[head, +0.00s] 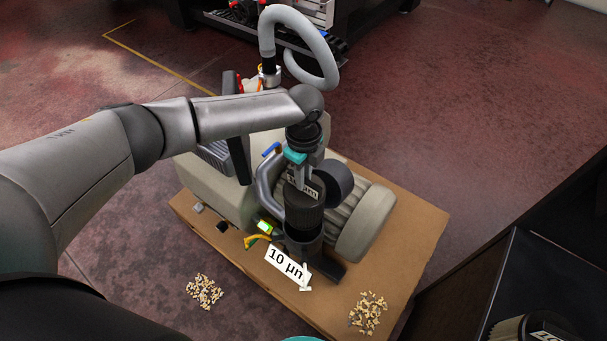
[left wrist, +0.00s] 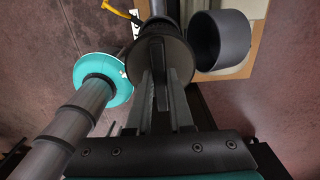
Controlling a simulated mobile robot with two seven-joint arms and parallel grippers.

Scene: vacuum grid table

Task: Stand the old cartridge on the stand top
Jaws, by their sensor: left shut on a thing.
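The old cartridge (head: 303,216) is a dark ribbed cylinder with a white label partly covered by the fingers. My left gripper (head: 304,172) is shut on its top from above, and the cartridge is upright. It stands over a dark housing (head: 302,252) on the pump; I cannot tell whether its lower end is inside or just clear. In the left wrist view the fingers (left wrist: 160,90) reach down to the round dark cartridge top (left wrist: 172,62). A dark stand top (head: 555,275), apparently the stand, is at the lower right. My right gripper is not in view.
The beige pump (head: 365,225) sits on a brown board (head: 415,215). A dark round part (head: 336,182) is close beside the cartridge. A grey hose (head: 318,55) loops behind. A labelled dark cylinder (head: 510,329) is at the lower right. Pale scattered bits (head: 368,313) lie at the front.

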